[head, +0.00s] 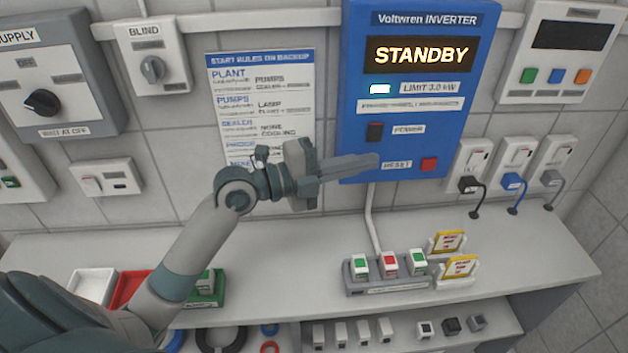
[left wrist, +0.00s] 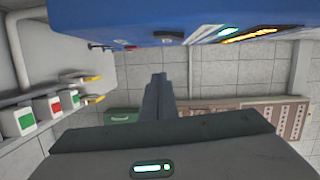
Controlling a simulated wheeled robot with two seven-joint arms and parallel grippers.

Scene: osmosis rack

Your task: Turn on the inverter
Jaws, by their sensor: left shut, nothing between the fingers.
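The blue inverter (head: 422,60) hangs on the wall at upper centre in the head view. Its display reads STANDBY (head: 421,54). Below are a lit indicator, a dark POWER rocker switch (head: 375,131) and a red RESET button (head: 429,164). My left gripper (head: 372,163) is shut and empty. Its fingertips point right, just below the POWER switch and left of the RESET label; I cannot tell if they touch the panel. In the left wrist view the fingers (left wrist: 158,80) are together below the blue inverter (left wrist: 150,20), whose face is seen edge-on. My right gripper is not in view.
A rules poster (head: 262,105) hangs behind my arm. Sockets with plugs (head: 513,165) are right of the inverter. The counter (head: 510,250) below holds a rack (head: 395,287) of red and green blocks, yellow cards (head: 447,241) and trays. A grey conduit (head: 371,215) runs down from the inverter.

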